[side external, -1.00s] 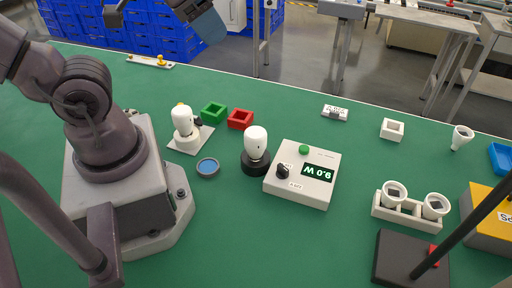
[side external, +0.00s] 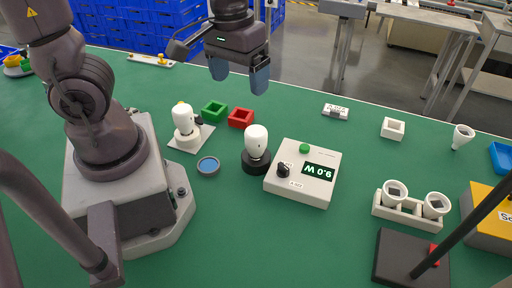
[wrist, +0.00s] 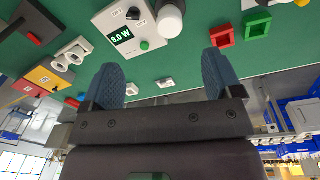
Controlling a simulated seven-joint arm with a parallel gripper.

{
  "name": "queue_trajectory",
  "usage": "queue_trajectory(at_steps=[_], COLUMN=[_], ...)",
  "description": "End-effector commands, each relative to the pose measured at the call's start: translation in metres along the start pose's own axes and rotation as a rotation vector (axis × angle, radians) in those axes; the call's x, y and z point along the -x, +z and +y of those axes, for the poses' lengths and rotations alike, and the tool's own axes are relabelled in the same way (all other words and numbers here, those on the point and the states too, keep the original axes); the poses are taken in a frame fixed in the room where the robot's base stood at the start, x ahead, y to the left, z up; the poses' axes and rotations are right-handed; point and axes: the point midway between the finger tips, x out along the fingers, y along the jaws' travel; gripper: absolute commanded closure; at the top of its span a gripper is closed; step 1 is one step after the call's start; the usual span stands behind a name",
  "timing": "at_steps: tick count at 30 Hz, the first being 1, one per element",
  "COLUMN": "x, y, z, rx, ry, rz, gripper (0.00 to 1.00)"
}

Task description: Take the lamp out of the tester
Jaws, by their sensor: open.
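A white lamp (side external: 256,140) stands upright in the black round socket (side external: 256,164) at the left side of the tester (side external: 318,182). The tester is a white box with a black knob, a green button and a display reading 9.0 W. In the wrist view the lamp (wrist: 169,23) shows at the top, beside the tester (wrist: 112,20). My gripper (side external: 239,78) is open and empty, high above the table behind the lamp. Its two blue fingers are apart, with nothing between them in the wrist view (wrist: 163,78).
Another white lamp (side external: 183,119) stands in a pale base to the left. Green (side external: 214,111) and red (side external: 240,118) square holders and a blue-topped round dish (side external: 208,166) are near. A rack (side external: 407,212) with two lamps and a dark stand (side external: 410,260) lie right.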

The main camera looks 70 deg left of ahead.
Motion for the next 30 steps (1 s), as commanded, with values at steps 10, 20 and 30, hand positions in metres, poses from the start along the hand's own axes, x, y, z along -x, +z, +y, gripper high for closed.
queue_trajectory(at_steps=[10, 20, 30], x=[-0.069, -0.072, -0.13], y=[-0.034, -0.043, -0.041], z=[-0.011, -0.009, -0.014], rx=[0.979, 1.32, 1.324], ry=[-0.128, -0.089, -0.093], rz=[-0.02, 0.025, 0.023], gripper=[0.15, 0.15, 0.15])
